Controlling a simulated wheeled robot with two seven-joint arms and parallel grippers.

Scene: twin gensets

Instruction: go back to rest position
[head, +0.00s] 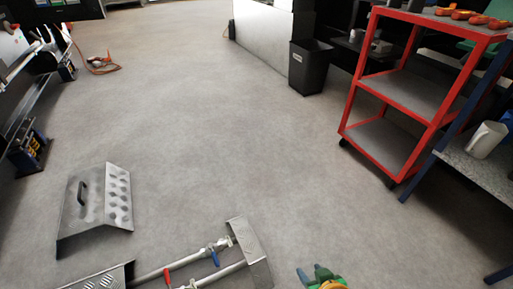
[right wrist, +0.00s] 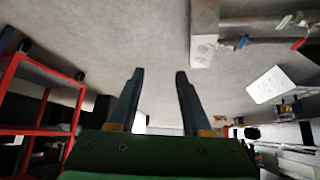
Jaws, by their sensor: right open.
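My right gripper (head: 318,276) shows only in part at the bottom edge of the head view, as a green and orange shape. In the right wrist view its two dark fingers (right wrist: 159,72) stand wide apart, with nothing between them but grey floor. It is open and empty. My left gripper is not in the head view.
A red cart (head: 405,92) stands right, beside a bench (head: 462,158) with a white jug (head: 487,139). A black bin (head: 309,68) is behind. Pipes with a red valve handle (head: 167,276) and a metal cover (head: 97,207) are in front. The middle floor is clear.

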